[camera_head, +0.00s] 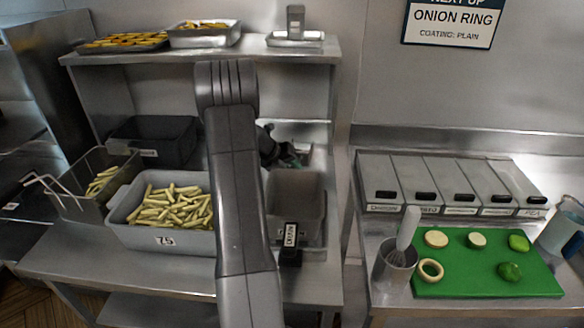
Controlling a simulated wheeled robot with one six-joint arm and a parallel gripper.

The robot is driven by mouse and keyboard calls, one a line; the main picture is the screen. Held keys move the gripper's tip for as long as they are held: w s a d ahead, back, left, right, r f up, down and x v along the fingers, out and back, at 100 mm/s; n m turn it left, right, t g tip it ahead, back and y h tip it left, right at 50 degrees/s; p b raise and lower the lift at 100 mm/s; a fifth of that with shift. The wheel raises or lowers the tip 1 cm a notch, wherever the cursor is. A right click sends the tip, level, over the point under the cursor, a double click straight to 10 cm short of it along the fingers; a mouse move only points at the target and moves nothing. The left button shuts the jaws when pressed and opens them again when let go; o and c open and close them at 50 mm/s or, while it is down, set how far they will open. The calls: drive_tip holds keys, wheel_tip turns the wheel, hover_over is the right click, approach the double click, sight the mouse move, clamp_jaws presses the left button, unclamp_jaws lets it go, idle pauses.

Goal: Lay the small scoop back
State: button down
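My arm rises through the middle of the view and hides much of what is behind it. My gripper (283,153) shows only in part, as dark pieces to the right of the arm, above a grey bin (296,200). Its fingers are too small and covered to tell whether they are open or shut, or whether they hold anything. I cannot make out the small scoop for certain. A black upright piece with a sideways label (290,240) stands at the front of the grey bin. A pale-handled tool (408,228) stands in a metal cup (395,268) on the right counter.
A grey tub of fries (165,240) marked 75, a fry basket (98,190) and a black bin (155,142) stand left. Trays sit on the upper shelf (260,48). Lidded bins (445,185) and a green board (470,275) with cut vegetables are right.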

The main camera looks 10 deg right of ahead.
drive_tip(key=c, duration=1.1)
unclamp_jaws()
drive_tip(key=shift+f, duration=0.15)
drive_tip(key=shift+c, duration=0.2)
drive_tip(key=v, duration=1.4)
drive_tip(key=shift+b, duration=0.45)
drive_tip(key=p+x, duration=0.1)
drive_tip(key=x, duration=1.3)
drive_tip(key=shift+r, duration=0.3)
